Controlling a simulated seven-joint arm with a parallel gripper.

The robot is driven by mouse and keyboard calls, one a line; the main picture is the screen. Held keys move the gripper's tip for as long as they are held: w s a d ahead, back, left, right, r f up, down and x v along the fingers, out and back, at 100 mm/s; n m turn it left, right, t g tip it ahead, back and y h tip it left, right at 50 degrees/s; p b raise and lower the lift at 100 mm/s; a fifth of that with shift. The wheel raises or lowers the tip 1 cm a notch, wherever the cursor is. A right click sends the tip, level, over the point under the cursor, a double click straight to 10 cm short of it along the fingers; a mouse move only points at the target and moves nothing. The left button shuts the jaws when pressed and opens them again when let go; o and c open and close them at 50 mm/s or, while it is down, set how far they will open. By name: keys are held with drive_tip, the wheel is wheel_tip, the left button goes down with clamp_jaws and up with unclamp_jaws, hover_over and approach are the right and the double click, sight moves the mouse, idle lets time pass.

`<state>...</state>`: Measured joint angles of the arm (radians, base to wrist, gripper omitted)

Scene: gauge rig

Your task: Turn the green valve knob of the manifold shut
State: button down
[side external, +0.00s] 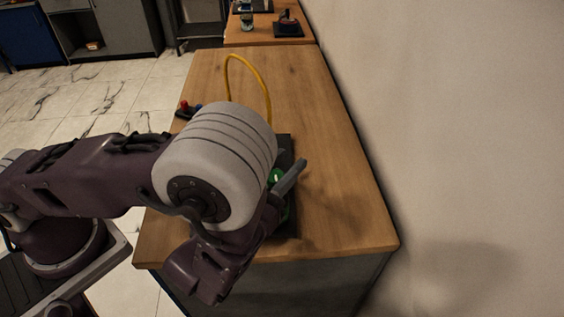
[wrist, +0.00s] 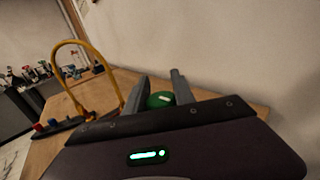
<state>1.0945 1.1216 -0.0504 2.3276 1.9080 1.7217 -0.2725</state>
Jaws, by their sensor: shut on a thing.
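The green valve knob (wrist: 160,99) sits between the two grey fingers of my gripper (wrist: 160,87) in the wrist view. It has a pale mark on its top. In the side external view, green parts (side external: 284,209) show beside my finger, mostly hidden by my wrist. My gripper (side external: 290,178) is shut on the knob. The black base (side external: 286,142) of the manifold lies flat on the wooden table, largely covered by my arm. How far the knob is turned cannot be told.
A yellow arched hose (side external: 262,77) rises behind my wrist. A small dark block with red and blue knobs (side external: 187,110) stands at the table's left edge. The wooden table (side external: 340,190) is clear on the right, with a wall beyond. Another table (side external: 265,35) with objects stands behind.

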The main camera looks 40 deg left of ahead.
drive_tip(key=m+h, duration=0.2)
drive_tip(key=h, duration=0.1)
drive_tip(key=shift+d, duration=0.3)
drive_tip(key=c, duration=1.1)
unclamp_jaws()
drive_tip(key=shift+o, duration=0.2)
wheel_tip(320, 180, up, 10)
